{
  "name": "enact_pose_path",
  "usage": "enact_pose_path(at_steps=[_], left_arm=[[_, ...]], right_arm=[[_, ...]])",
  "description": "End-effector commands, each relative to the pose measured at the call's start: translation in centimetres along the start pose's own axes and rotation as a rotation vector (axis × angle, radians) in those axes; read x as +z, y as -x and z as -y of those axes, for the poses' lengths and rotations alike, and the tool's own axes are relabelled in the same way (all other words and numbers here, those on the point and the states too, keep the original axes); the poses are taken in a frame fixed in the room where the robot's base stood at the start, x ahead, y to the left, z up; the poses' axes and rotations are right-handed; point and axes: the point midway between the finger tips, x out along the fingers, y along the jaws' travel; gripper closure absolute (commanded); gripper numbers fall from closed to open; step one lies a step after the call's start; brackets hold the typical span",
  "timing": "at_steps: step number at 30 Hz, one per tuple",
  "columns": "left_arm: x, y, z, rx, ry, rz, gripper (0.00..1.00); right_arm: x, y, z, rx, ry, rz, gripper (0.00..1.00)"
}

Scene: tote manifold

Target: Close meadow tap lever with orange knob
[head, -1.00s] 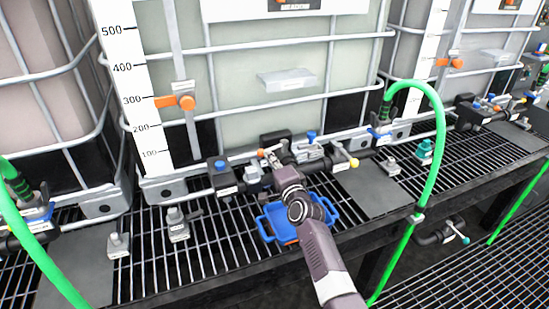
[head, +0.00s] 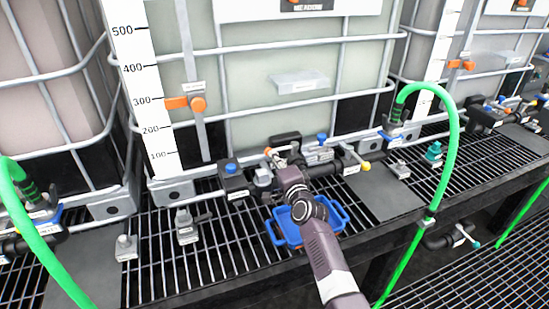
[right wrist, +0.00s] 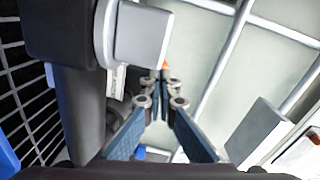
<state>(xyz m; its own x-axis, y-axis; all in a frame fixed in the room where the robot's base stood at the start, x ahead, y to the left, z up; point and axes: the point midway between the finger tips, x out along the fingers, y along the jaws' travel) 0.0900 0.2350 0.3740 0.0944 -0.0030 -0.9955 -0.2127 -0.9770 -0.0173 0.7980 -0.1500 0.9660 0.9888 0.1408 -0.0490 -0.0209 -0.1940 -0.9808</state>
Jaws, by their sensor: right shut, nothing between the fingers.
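My right gripper (head: 277,161) reaches over the valve manifold in front of the middle tank. It is shut and empty, with its fingertips close to a small orange knob (head: 267,151). In the right wrist view the shut fingertips (right wrist: 161,84) point at an orange spot (right wrist: 166,65), partly hidden behind them; I cannot tell whether they touch it. A light grey block-shaped fitting (right wrist: 141,35) is just above the fingers there. The lever under the knob is mostly hidden, and the tap labels are too small to read. My left gripper is not in view.
A blue tray (head: 279,234) sits on the grating below my right arm. A lever with a yellow knob (head: 365,167) and a blue-topped fitting (head: 231,168) flank the gripper. A green hose (head: 452,130) arches at the right. An orange clamp (head: 198,104) is on the tank.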

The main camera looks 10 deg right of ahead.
Motion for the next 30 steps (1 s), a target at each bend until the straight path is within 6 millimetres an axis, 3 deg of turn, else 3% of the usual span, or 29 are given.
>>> enact_pose_path(at_steps=[11, 30], left_arm=[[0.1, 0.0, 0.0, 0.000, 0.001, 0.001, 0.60], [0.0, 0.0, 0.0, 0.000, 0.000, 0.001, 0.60]], right_arm=[[0.0, 1.0, 0.6, -0.011, -0.002, -0.002, 1.00], [-0.1, 10.7, 0.0, -0.002, -0.002, -0.001, 1.00]])
